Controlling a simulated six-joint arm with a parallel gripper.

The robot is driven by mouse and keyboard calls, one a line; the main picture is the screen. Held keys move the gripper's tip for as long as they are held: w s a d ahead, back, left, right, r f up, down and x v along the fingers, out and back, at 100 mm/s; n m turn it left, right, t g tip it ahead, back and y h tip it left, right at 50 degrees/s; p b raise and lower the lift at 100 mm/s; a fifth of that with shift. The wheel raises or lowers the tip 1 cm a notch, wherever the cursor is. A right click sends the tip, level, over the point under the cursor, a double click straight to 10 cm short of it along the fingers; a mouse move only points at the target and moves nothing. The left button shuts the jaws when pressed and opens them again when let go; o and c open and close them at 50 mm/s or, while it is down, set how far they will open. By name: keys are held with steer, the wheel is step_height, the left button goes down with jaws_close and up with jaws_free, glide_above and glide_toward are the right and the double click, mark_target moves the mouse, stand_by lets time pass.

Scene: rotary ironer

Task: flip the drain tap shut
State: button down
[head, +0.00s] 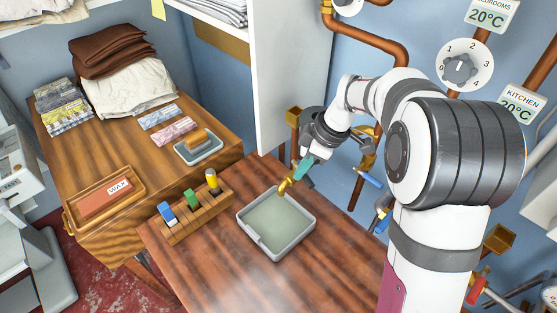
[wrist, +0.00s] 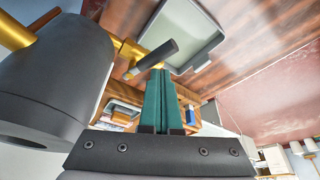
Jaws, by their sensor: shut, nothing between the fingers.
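The drain tap shows as a brass spout (head: 285,187) over a grey tray (head: 307,238) in the head view. In the wrist view the brass tap body (wrist: 128,50) carries a dark lever (wrist: 156,60), which slants across the picture just past my fingertips. My gripper (head: 301,172) is above the tap, its teal fingers pressed together and empty. In the wrist view the fingertips (wrist: 160,72) overlap the lever's lower edge; I cannot tell whether they touch it. My gripper and wrist hide part of the tap in the head view.
A wooden block with coloured-handled pieces (head: 195,212) stands left of the tray. Copper pipes and a blue-handled valve (head: 370,178) are on the wall at right. A large dark grey rounded body (wrist: 60,75) crowds the wrist view's left. The front tabletop (head: 220,275) is clear.

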steer(key=shift+w+a, duration=0.1)
steer(key=shift+w+a, duration=0.4)
steer(key=shift+w, duration=0.15)
step_height(320, 180, up, 12)
steer(key=shift+d, duration=0.15)
stand_by(0.5)
